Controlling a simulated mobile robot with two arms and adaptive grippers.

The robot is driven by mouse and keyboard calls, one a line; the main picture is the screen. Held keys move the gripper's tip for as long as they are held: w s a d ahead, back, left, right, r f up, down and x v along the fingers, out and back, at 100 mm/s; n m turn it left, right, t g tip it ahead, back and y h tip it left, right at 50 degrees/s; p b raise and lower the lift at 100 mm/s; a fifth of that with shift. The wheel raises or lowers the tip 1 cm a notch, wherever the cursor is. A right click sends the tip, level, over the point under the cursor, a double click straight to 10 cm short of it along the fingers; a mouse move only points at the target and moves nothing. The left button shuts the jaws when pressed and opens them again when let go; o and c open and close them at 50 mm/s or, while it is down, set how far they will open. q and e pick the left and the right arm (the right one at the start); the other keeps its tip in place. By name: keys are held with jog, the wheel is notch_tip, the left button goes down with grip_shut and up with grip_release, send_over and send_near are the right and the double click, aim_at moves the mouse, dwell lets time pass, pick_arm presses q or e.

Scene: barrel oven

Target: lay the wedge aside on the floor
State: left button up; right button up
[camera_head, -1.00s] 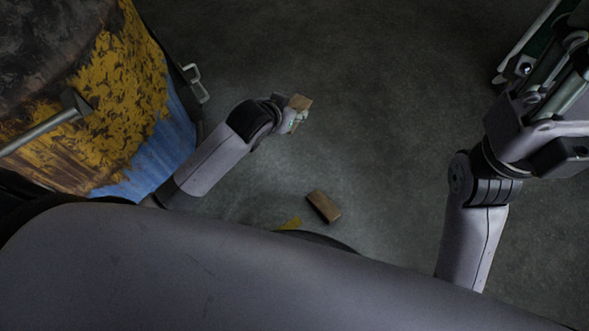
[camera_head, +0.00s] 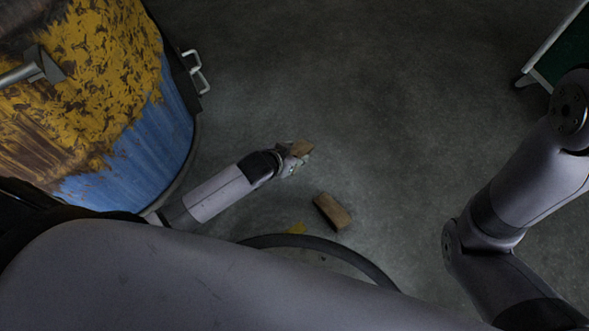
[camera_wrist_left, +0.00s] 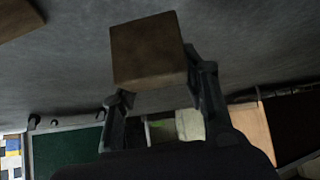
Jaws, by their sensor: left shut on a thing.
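The wedge (camera_head: 302,148) is a small brown wooden block. My left gripper (camera_head: 293,158) is shut on it and holds it out over the grey floor, right of the barrel oven. In the left wrist view the wedge (camera_wrist_left: 146,50) sticks out beyond the fingers of my left gripper (camera_wrist_left: 158,85). I cannot tell how high above the floor it is. A second, similar wooden block (camera_head: 331,212) lies on the floor just below and right of the gripper in the head view. My right arm shows at the right, but its gripper is out of the picture.
The barrel oven (camera_head: 130,150), with flaking yellow and blue paint and a metal handle (camera_head: 196,72), stands at the left. A green panel with a pale frame (camera_head: 560,50) is at the upper right. The middle floor is clear.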

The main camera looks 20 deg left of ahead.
pick_arm(q)
notch_tip(320, 180, down, 2)
jog(key=shift+f+b, duration=0.15)
jog(key=shift+b, duration=0.4)
notch_tip(320, 180, down, 4)
jog(key=b, duration=0.3)
jog(key=shift+r, duration=0.2)
jog(key=shift+f, duration=0.2)
jog(key=o, duration=1.2)
